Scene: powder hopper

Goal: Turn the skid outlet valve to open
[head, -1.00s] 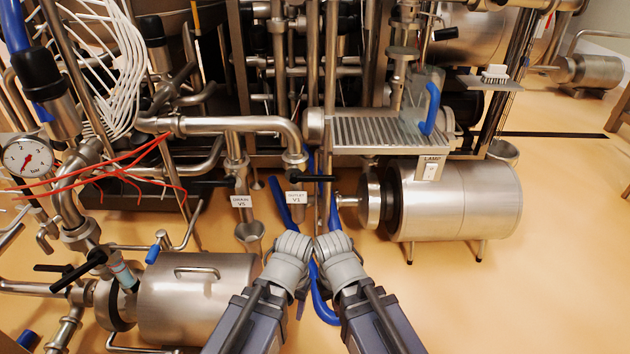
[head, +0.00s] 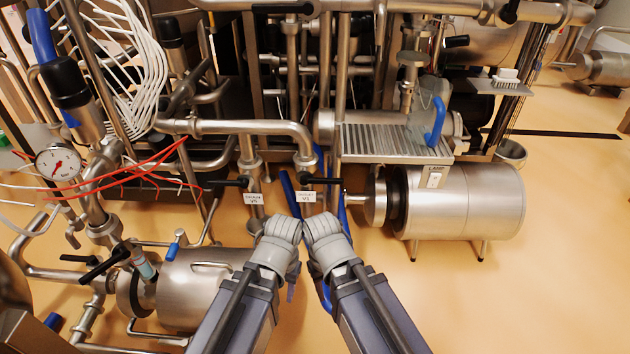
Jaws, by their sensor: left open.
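The outlet valve has a black lever (head: 323,181) that lies level, crosswise to its upright pipe and pointing right. The small white outlet label (head: 306,197), marked V1, sits just below the lever. My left gripper (head: 284,229) is below and left of the lever, apart from it in the picture, and open. My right gripper (head: 322,230) is close beside it, below the label. The wrists hide most of both grippers' fingers, so I cannot tell the state of the right one. Nothing is seen held.
The drain valve's black lever (head: 230,183) and drain label (head: 254,198) are close on the left. A steel motor (head: 465,202) stands right, under a grated shelf (head: 385,142). A pressure gauge (head: 58,163) and red wires are at left. Open floor (head: 550,270) lies right.

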